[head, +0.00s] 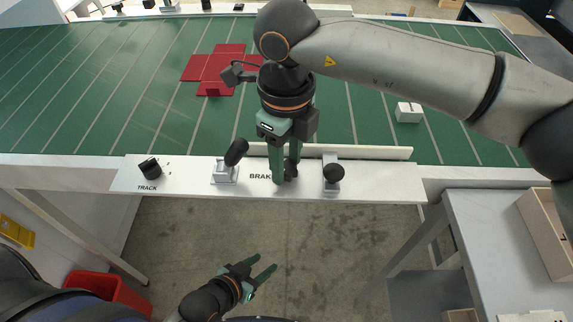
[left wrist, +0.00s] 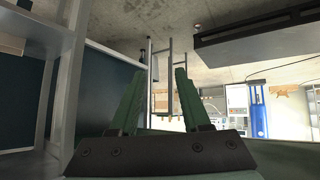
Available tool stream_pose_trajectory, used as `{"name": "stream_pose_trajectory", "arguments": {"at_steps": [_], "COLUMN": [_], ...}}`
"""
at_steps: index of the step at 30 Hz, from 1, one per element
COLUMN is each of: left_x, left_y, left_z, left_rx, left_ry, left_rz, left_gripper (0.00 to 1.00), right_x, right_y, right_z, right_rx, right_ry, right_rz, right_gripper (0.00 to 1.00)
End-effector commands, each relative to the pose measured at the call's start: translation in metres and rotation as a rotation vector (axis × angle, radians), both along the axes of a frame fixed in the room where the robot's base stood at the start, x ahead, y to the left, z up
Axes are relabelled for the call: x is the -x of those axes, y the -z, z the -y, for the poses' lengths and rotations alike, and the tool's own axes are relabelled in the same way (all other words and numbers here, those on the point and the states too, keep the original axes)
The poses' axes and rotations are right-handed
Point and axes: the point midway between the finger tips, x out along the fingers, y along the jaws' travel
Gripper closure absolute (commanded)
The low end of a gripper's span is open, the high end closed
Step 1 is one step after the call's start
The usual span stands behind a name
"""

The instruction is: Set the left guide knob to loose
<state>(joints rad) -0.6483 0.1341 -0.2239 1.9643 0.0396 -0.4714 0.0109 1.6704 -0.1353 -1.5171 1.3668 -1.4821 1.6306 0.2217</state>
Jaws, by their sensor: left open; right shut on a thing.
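The white control panel (head: 200,190) runs along the front edge of the green table. A black knob (head: 150,167) sits by the label TRACK. A black-handled lever (head: 235,153) stands on a grey bracket right of it. A round black knob (head: 333,174) sits on a grey bracket further right. No label in view reads left guide, so I cannot tell which one it is. My right gripper (head: 284,176) points down at the panel, shut on a small black knob (head: 292,170) by a partly covered label beginning BRAK. My left gripper (head: 266,271) is open and empty below the panel; its fingers show in the left wrist view (left wrist: 157,95).
Red flat panels (head: 215,68) forming a cross lie on the green table (head: 130,85). A red bin (head: 110,290) stands lower left. A grey side table (head: 490,230) stands at right. Floor between is clear.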

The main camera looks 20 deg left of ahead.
Motion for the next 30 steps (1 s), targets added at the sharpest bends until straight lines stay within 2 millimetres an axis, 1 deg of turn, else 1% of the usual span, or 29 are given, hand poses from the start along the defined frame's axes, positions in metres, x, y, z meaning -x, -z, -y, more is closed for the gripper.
{"name": "stream_pose_trajectory", "arguments": {"at_steps": [1,4,9,15,22,30], "left_x": [-0.002,-0.003,-0.002,-0.001,-0.005,-0.007], "left_y": [0.003,0.004,0.009,0.012,0.01,0.009], "left_z": [0.001,0.004,0.009,0.01,0.011,0.011], "left_rx": [0.001,0.005,0.009,0.008,0.01,0.012], "left_ry": [0.003,0.009,0.02,0.024,0.025,0.027], "left_rz": [0.002,0.006,-0.003,-0.008,0.003,0.006], "left_gripper": [0.53,0.53,0.53,0.53,0.53,0.53], "right_x": [-0.001,0.0,0.0,0.0,0.0,0.0], "right_y": [0.001,0.001,0.0,0.0,-0.001,-0.001], "right_z": [-0.001,-0.001,-0.001,-0.001,-0.001,-0.001], "right_rx": [-0.003,-0.003,-0.002,-0.003,-0.004,-0.003], "right_ry": [-0.042,-0.137,-0.294,-0.454,-0.586,-0.661], "right_rz": [0.003,0.002,0.001,0.002,0.002,0.002], "right_gripper": [1.0,1.0,1.0,1.0,1.0,1.0]}}
